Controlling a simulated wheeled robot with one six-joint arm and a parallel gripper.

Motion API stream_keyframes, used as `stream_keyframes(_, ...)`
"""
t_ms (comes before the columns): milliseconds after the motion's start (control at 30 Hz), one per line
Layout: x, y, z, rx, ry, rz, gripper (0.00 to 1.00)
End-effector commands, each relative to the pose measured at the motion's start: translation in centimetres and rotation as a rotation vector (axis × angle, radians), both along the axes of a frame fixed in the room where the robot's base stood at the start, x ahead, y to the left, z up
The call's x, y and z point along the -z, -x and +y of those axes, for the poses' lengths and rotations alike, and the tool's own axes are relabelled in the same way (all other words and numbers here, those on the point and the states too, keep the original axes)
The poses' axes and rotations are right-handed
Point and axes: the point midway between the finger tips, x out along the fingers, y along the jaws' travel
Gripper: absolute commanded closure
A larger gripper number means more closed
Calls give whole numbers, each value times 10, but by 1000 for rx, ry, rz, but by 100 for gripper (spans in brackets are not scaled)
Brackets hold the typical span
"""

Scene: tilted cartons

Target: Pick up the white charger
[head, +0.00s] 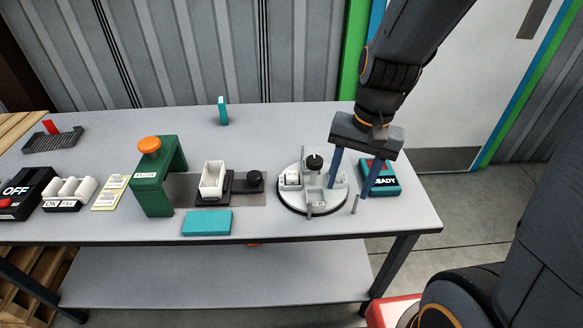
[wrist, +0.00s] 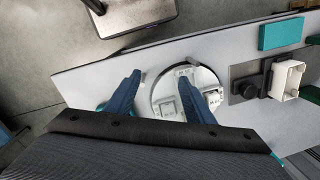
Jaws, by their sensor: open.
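The wrist view also shows a pale square piece (wrist: 167,108) on the turntable, between the lines of my fingers. I cannot tell for sure which of these is the white charger. My gripper (head: 350,191) is open and empty, pointing down over the turntable's right side. In the wrist view its fingers (wrist: 158,77) hide part of the disc.
A thin grey peg (head: 355,204) stands at the disc's front right. Left are a white open box (head: 213,180), a teal block (head: 207,222) and a green PUSH stand (head: 151,191). The table's back right is mostly clear.

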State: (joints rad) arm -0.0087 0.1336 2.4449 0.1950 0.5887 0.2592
Motion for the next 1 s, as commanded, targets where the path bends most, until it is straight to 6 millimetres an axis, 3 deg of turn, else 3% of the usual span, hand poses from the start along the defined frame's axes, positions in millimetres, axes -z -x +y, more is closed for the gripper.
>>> stream_keyframes(33,-10,-13,10,141,-34,26,52)
stream_keyframes(200,-15,-59,41,607,-136,116,52)
stream_keyframes(433,-13,-100,67,1015,-218,222,52)
stream_keyframes(633,-6,-115,78,1156,-246,268,52)
stream_keyframes(1000,26,-114,91,1163,-246,272,52)
